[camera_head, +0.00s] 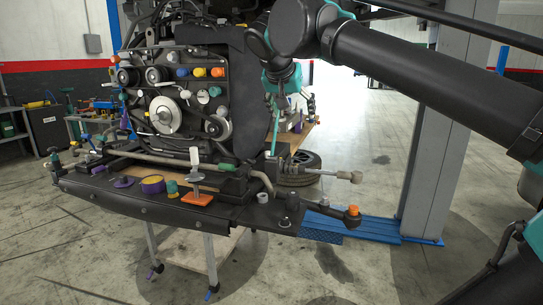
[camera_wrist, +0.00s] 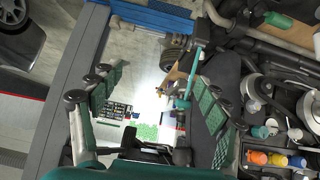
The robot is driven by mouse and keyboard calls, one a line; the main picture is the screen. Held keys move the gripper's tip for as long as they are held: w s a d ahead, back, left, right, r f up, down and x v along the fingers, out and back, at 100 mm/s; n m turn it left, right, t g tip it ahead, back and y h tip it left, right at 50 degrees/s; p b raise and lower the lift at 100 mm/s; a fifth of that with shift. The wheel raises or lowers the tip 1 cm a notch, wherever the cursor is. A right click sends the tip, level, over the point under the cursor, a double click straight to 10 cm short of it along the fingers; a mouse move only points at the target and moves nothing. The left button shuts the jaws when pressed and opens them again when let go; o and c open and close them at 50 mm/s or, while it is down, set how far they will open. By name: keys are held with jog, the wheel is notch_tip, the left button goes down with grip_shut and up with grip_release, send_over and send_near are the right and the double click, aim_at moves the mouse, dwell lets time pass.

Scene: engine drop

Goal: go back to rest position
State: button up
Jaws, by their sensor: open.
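My gripper (camera_head: 284,84) is at the right side of the engine (camera_head: 178,95) in the head view, partly hidden by my own arm. In the wrist view my gripper (camera_wrist: 155,95) has its two green-padded fingers spread wide, with nothing held between them. A thin teal rod (camera_head: 275,132) stands by the engine's right edge, just below the gripper. It also shows in the wrist view (camera_wrist: 191,78), close to the right finger; I cannot tell whether they touch.
A dark subframe (camera_head: 150,205) under the engine carries an orange-based part (camera_head: 197,198) and a purple-yellow ring (camera_head: 153,184). A grey lift post (camera_head: 438,150) stands on a blue base at right. A tire (camera_head: 298,165) lies behind. Open floor spreads beyond.

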jog(key=s+d+f+n+g, duration=0.1)
jog(key=d+f, duration=0.2)
jog(key=f, duration=0.7)
jog(key=d+f+g+y, duration=0.1)
jog(key=d+f, duration=0.2)
jog(key=f, duration=0.7)
jog(key=s+d+f+n+g, duration=0.1)
jog(key=d+f, duration=0.2)
jog(key=f, duration=0.6)
jog(key=s+d+f+y, duration=0.1)
jog(key=s+d+f, duration=0.1)
jog(key=s+f, duration=0.4)
jog(key=s+d+f+n+g+y, duration=0.1)
jog(key=s+f, duration=0.5)
jog(key=f, duration=0.7)
jog(key=shift+s+d, duration=0.3)
jog(key=shift+d, duration=0.45)
